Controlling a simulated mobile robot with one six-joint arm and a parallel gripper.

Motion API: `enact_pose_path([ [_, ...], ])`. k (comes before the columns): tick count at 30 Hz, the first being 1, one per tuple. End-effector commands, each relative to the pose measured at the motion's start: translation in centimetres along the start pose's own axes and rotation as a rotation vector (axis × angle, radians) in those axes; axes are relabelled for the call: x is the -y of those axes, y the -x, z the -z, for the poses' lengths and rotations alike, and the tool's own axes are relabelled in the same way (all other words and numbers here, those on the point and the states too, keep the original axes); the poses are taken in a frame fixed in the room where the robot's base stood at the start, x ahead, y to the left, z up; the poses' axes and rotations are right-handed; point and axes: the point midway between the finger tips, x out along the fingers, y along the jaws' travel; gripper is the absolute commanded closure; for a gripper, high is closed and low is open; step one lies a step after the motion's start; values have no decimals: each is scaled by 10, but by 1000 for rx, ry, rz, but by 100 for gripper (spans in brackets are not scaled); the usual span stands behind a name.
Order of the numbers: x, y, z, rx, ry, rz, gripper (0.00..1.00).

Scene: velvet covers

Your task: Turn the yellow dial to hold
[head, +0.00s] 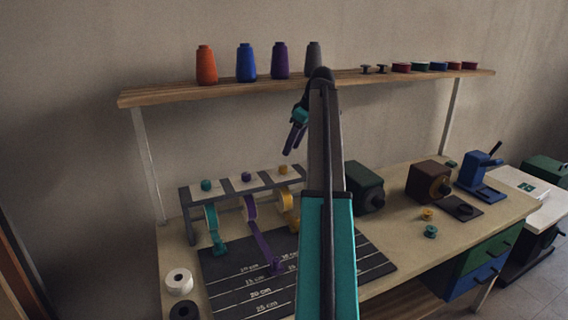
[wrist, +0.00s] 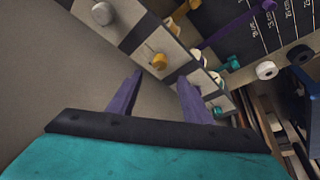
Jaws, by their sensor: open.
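The yellow dial (head: 283,169) sits on top of a dark rack with pale panels (head: 247,183), right of the purple and teal dials. It also shows in the wrist view (wrist: 158,61) as a round knob just beyond my fingertips. Its setting cannot be read. My gripper (head: 293,146) hangs above the rack with its purple fingers pointing down. In the wrist view my gripper (wrist: 160,77) is open and empty, its fingers apart, with the yellow dial framed between and beyond them. My arm hides part of the rack's right side in the head view.
A purple dial (head: 246,177) and a teal dial (head: 206,185) stand close by; a whitish dial (wrist: 103,13) is on the other side. Coloured tapes hang below over a dark mat (head: 222,285). A spool shelf (head: 160,95) runs above. A green box (head: 366,188) stands right.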

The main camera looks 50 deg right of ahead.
Motion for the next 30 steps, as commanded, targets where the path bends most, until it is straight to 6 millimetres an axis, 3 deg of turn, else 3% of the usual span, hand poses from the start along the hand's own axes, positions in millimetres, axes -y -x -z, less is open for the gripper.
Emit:
enact_pose_path([
  [15,1,-71,0,1,1,1,55],
  [21,1,-85,0,1,1,1,55],
  [30,1,-87,1,0,2,0,55],
])
